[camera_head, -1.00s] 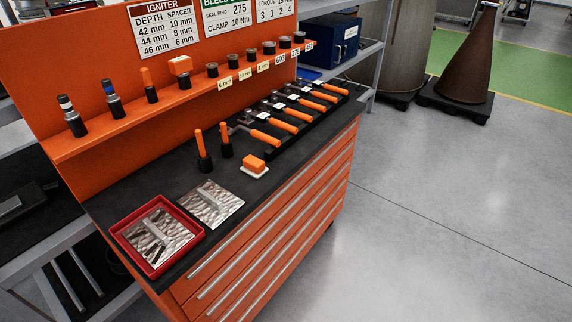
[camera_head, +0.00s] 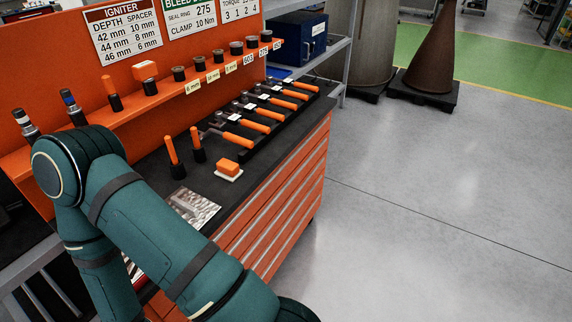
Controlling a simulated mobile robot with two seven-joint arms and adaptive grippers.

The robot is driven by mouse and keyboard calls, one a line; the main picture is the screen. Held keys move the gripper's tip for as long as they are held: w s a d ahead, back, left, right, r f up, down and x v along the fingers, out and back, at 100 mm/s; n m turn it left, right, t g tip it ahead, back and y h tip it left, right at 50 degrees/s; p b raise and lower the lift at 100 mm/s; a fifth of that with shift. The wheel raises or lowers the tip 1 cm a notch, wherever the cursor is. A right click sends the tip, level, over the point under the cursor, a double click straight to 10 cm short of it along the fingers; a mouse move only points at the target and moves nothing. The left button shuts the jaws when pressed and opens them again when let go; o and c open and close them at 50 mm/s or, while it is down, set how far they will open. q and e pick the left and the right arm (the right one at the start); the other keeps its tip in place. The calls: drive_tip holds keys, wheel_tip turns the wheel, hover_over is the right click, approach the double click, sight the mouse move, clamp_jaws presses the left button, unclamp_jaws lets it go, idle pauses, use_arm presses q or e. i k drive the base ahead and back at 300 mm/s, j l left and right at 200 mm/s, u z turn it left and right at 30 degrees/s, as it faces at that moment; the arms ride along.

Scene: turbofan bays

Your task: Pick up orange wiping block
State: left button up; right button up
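The orange wiping block (camera_head: 228,167) sits on a white base on the dark top of the orange tool cabinet, near its front edge. A similar orange block (camera_head: 145,71) stands on the shelf above. My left arm, teal, comes in from the lower left and covers the left part of the cabinet top. No gripper shows in the view, so its state and distance from the block are hidden.
Two orange-handled tools (camera_head: 171,150) stand upright left of the block. A rack of orange-handled tools (camera_head: 254,125) lies behind it to the right. A metal sheet (camera_head: 193,206) lies in front. Open floor (camera_head: 430,220) is on the right.

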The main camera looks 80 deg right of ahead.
sight(228, 170)
drive_tip(key=z, duration=2.1)
drive_tip(key=i+l, duration=0.15)
drive_tip(key=l, duration=0.2)
drive_tip(key=i+l+u, duration=0.1)
drive_tip(key=l, duration=0.25)
